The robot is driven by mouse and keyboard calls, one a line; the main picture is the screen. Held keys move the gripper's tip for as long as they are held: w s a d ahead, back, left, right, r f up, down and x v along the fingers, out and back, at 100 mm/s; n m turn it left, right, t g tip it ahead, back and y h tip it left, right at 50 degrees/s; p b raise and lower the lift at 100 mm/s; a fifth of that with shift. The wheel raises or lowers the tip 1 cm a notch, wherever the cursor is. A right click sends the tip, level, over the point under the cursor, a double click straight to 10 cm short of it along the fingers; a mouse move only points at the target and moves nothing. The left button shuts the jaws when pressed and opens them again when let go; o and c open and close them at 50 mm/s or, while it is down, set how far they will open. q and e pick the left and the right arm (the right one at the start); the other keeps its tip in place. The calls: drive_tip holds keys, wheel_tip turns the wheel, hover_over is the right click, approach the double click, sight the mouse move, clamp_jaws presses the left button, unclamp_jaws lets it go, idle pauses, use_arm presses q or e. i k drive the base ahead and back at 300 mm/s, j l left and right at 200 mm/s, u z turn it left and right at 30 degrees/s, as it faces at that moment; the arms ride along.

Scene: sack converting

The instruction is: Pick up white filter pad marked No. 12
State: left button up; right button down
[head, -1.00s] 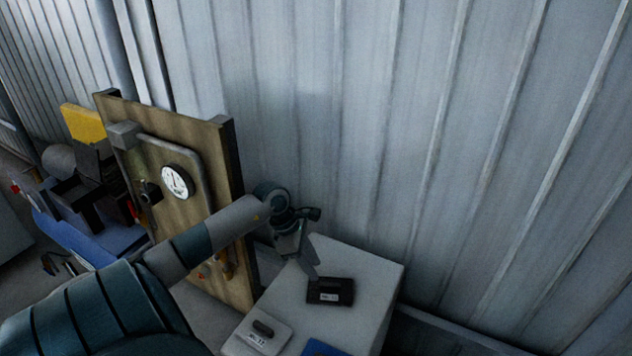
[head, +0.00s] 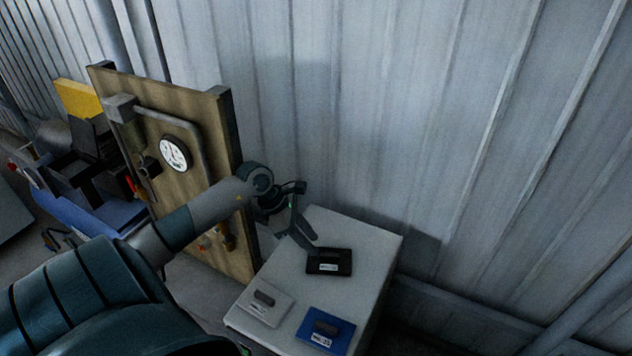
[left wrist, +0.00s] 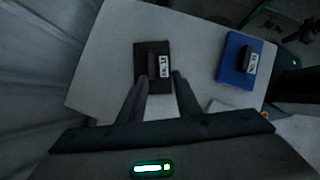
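The white filter pad (head: 270,308) lies flat at the near left of the pale table, with a dark handle and a label too blurred to read surely. My left gripper (head: 306,243) is above the table's far left part, beside a black pad (head: 329,262) and apart from the white one. In the left wrist view its two fingers (left wrist: 160,78) are spread and empty, pointing towards the black pad (left wrist: 154,66). I cannot clearly make out the white pad in the left wrist view.
A blue pad (head: 325,332) lies right of the white pad, near the front of the table (head: 372,246); it also shows in the left wrist view (left wrist: 233,58). A wooden panel with a gauge (head: 174,153) stands left of the table. A corrugated wall (head: 400,120) rises behind.

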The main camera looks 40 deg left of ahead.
sight(269, 304)
drive_tip(key=u, duration=1.2)
